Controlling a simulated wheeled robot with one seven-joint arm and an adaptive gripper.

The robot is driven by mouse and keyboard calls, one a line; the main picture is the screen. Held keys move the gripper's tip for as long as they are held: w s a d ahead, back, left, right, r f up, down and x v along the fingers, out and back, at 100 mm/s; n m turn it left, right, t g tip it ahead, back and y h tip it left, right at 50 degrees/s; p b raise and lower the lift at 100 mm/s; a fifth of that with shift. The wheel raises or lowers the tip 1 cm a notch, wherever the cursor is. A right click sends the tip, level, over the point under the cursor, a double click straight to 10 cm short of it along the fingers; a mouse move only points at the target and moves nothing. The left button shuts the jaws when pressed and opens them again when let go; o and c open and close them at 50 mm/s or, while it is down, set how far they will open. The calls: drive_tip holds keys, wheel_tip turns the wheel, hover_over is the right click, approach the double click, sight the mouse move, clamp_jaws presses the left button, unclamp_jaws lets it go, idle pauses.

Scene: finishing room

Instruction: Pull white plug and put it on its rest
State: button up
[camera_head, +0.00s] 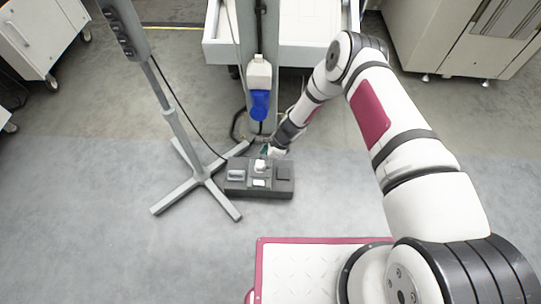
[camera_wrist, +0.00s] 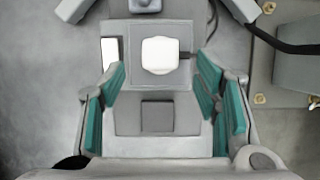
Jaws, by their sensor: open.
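The white plug (camera_head: 260,164) stands on a dark grey box (camera_head: 261,190) on the floor. In the wrist view, the white plug (camera_wrist: 160,56) sits on a grey square on the box. My gripper (camera_head: 270,153) reaches down to the box from the upper right; its tips are small in the head view. In the wrist view, my gripper (camera_wrist: 161,72) is open, with teal pads on either side of the plug and a gap on both sides. A dark square patch (camera_wrist: 158,115) lies on the box below the plug; I cannot tell whether it is the rest.
A grey cross-footed stand (camera_head: 200,172) is close left of the box, with a black cable hanging beside it. A column behind carries a white-and-blue connector (camera_head: 260,104). A white cart (camera_head: 303,45) stands behind. The floor in front is clear.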

sight(262, 164)
drive_tip(key=shift+b+x, duration=0.7)
drive_tip(key=shift+x, duration=1.45)
drive_tip(key=shift+a, duration=0.1)
clamp_jaws()
drive_tip(key=shift+r, duration=0.1)
drive_tip(key=shift+r+p, duration=1.05)
drive_tip(key=shift+r, duration=0.4)
